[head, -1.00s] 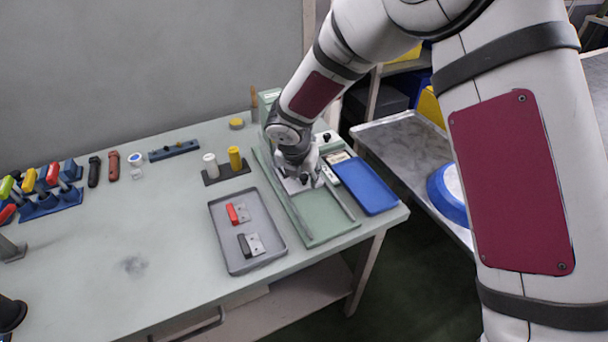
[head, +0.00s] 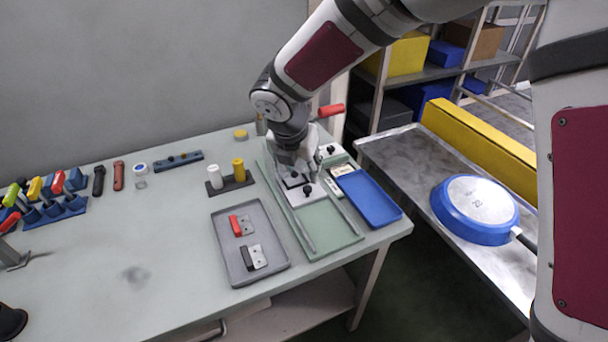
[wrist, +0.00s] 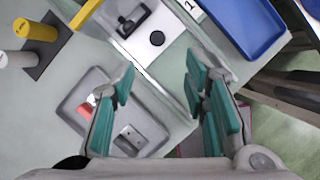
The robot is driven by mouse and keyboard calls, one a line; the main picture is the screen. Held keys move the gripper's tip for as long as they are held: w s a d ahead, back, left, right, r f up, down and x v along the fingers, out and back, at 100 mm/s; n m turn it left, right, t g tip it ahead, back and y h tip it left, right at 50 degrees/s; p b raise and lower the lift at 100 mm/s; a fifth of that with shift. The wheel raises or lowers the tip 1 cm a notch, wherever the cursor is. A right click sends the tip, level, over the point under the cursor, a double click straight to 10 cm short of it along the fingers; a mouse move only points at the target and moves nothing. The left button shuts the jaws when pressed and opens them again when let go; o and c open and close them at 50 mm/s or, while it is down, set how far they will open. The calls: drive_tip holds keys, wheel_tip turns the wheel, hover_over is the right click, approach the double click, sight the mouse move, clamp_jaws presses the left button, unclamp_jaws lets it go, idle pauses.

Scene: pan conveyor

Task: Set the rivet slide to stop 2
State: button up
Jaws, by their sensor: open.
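The rivet slide is a pale plate (head: 316,197) with a black knob, in a green channel fixture (head: 330,222) on the table. In the wrist view the plate (wrist: 143,48) shows a round black knob and a black upright piece. A card with the numeral 1 (wrist: 190,6) is beside the channel. My gripper (head: 297,172) is over the far part of the channel, close above the plate. In the wrist view my gripper (wrist: 160,82) has its teal fingers apart with nothing between them. The gripper hides part of the plate; which stop it stands at cannot be told.
A grey tray (head: 226,262) with red and black pieces lies left of the channel. A blue tray (head: 370,198) is right of it. White and yellow cylinders (head: 238,170) stand on a holder at left. A blue pan (head: 470,235) lies on the conveyor at right.

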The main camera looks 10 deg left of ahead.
drive_tip(key=shift+s+r, duration=0.2)
drive_tip(key=shift+r, duration=0.2)
drive_tip(key=shift+c, duration=0.5)
drive_tip(key=c, duration=0.5)
drive_tip(key=shift+s+d+f+n, duration=0.1)
drive_tip(key=shift+s+d+n, duration=0.05)
drive_tip(key=shift+d+n, duration=0.25)
clamp_jaws()
drive_tip(key=s+d+n+g+y+p, duration=0.2)
drive_tip(key=s+d+n+p, duration=0.15)
drive_tip(key=n, duration=0.25)
drive_tip(key=x, duration=0.5)
drive_tip(key=b+x, duration=0.1)
drive_tip(key=x, duration=0.4)
drive_tip(key=shift+s+d+f, duration=0.15)
drive_tip(key=shift+s, duration=0.05)
drive_tip(key=shift+w+a+f, duration=0.1)
drive_tip(key=shift+w+a, duration=0.15)
drive_tip(key=shift+w, duration=0.35)
drive_tip(key=shift+w+a+f, duration=0.1)
drive_tip(key=shift+w+a, duration=0.15)
drive_tip(key=shift+w, duration=0.35)
drive_tip(key=shift+w+a+f, duration=0.1)
drive_tip(key=shift+w+a, duration=0.2)
drive_tip(key=shift+w, duration=0.3)
